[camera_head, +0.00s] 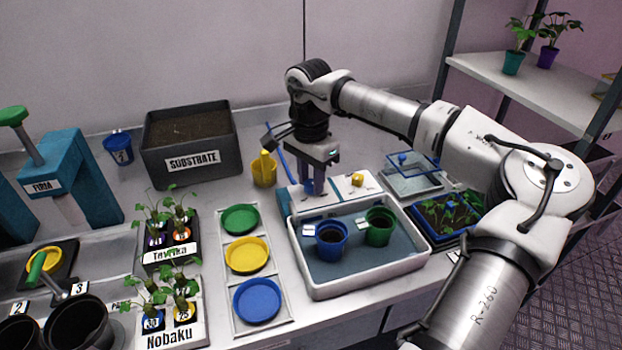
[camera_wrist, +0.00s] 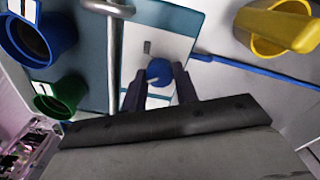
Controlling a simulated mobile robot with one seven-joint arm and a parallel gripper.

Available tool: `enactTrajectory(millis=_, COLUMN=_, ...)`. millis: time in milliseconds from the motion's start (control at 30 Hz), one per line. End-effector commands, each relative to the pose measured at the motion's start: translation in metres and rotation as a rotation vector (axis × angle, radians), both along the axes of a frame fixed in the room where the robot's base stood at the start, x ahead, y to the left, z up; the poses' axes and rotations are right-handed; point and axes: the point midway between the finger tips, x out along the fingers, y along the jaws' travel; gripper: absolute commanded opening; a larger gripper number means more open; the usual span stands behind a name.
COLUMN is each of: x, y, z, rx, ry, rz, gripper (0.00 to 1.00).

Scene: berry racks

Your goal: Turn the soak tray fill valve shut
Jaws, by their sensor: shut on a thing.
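A blue knob (camera_wrist: 158,72) sits on a white panel (camera_wrist: 160,42) and appears to be the fill valve. My gripper (camera_wrist: 159,82) is shut on the knob, with one dark finger on each side. In the head view my gripper (camera_head: 315,188) points down at the panel (camera_head: 338,186) behind the soak tray, and its fingers hide the knob there. The soak tray (camera_head: 372,284) has a white rim and blue-grey water. A blue pot (camera_head: 331,243) and a green pot (camera_head: 379,228) with white tags stand in it.
A yellow watering can (camera_head: 264,171) stands left of my gripper. A small yellow part (camera_head: 356,180) sits on the panel. A metal pipe (camera_wrist: 113,60) runs beside the knob. A substrate bin (camera_head: 190,168) stands at the back, a seedling tray (camera_head: 447,238) at the right.

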Motion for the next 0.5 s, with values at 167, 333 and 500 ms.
enactTrajectory(millis=167, x=0.0005, y=-0.0004, z=-0.0011, rx=-0.002, ry=-0.001, rz=-0.155, gripper=0.07)
enactTrajectory(millis=333, x=0.0007, y=-0.0006, z=-0.0011, rx=-0.001, ry=-0.001, rz=-0.318, gripper=0.07)
enactTrajectory(millis=500, x=0.0007, y=-0.0006, z=-0.0010, rx=-0.001, ry=-0.002, rz=-0.479, gripper=0.07)
